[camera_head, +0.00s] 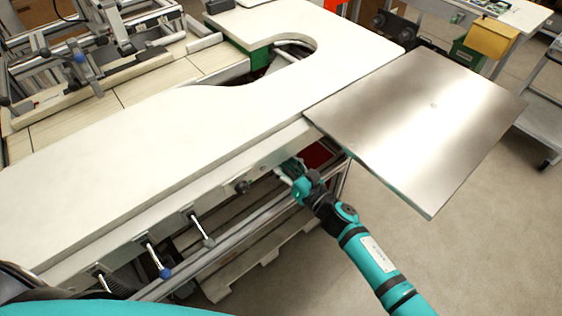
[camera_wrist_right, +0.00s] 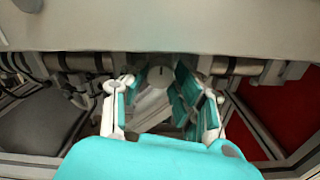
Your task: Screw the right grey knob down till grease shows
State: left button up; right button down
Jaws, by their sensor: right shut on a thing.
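The right grey knob (camera_wrist_right: 160,76) is a round grey cap with a dark mark, under the front edge of the white bench, in the right wrist view. My right gripper (camera_wrist_right: 154,88) reaches up to it with teal-padded fingers on either side and is shut on it. In the head view my right gripper (camera_head: 288,168) is at the bench's front rail, and the knob is hidden behind it. I cannot make out any grease. My left gripper is not in view.
The white bench top (camera_head: 120,150) overhangs the work spot. A steel plate (camera_head: 430,120) juts out above my right arm. A black knob (camera_head: 242,187), a grey-tipped lever (camera_head: 203,230) and a blue-tipped lever (camera_head: 156,262) line the front rail.

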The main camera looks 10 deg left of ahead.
jog(key=shift+m, duration=3.1)
jog(key=c, duration=1)
grip_release()
jog(key=shift+d, duration=0.1)
jog(key=v, duration=1.2)
